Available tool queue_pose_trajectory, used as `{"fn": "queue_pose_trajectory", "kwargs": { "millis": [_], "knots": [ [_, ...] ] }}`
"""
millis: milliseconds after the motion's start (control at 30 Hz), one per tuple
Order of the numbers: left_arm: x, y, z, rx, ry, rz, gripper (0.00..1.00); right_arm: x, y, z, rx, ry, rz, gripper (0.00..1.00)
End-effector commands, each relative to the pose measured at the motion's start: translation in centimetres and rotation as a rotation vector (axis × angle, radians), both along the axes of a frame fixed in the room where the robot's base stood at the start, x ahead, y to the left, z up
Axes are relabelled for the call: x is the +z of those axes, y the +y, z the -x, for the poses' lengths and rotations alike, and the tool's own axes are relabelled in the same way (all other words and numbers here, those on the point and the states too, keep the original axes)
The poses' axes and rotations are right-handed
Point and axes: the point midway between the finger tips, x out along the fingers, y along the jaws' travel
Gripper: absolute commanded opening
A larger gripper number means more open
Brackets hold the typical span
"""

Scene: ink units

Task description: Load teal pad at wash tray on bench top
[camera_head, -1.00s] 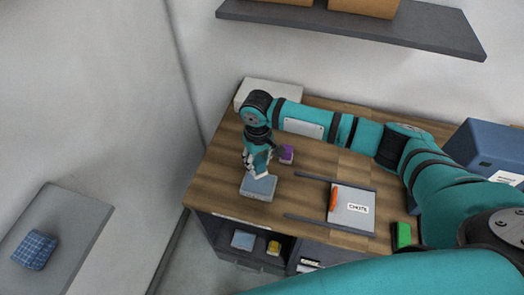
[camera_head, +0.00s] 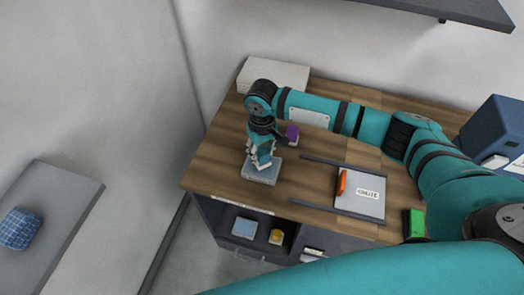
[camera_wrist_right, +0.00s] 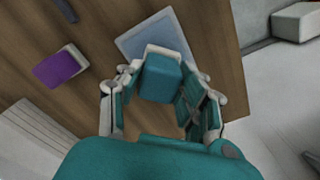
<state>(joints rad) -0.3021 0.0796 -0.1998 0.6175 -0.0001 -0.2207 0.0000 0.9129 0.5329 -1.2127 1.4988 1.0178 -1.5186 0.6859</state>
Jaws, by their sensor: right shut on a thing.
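My right gripper (camera_head: 262,163) is over the pale blue-grey wash tray (camera_head: 270,175) near the front left of the bench top. In the right wrist view its fingers (camera_wrist_right: 165,85) are shut on a teal pad (camera_wrist_right: 163,80) with a white edge. The wash tray (camera_wrist_right: 140,42) shows just beyond the pad, partly covered by it. I cannot tell whether the pad touches the tray. My left gripper is not in view.
A purple block (camera_head: 292,133) stands close behind the gripper. Dark rails flank a labelled grey plate (camera_head: 372,195) with an orange item (camera_head: 342,182) to the right. A green block (camera_head: 415,224) and blue box (camera_head: 493,130) lie farther right. A white stack (camera_head: 275,75) is at the back.

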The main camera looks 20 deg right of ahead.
Motion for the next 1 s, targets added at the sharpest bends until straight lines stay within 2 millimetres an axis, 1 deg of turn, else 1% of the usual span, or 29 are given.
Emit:
{"fn": "queue_pose_trajectory", "kwargs": {
  "millis": [467,1000],
  "knots": [
    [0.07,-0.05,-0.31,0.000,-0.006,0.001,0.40,0.02,0.00,-0.01,0.000,0.000,0.000,0.10],
    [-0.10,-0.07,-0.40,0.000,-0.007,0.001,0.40,-0.58,0.00,-0.01,0.000,0.000,0.000,0.10]
  ]
}}
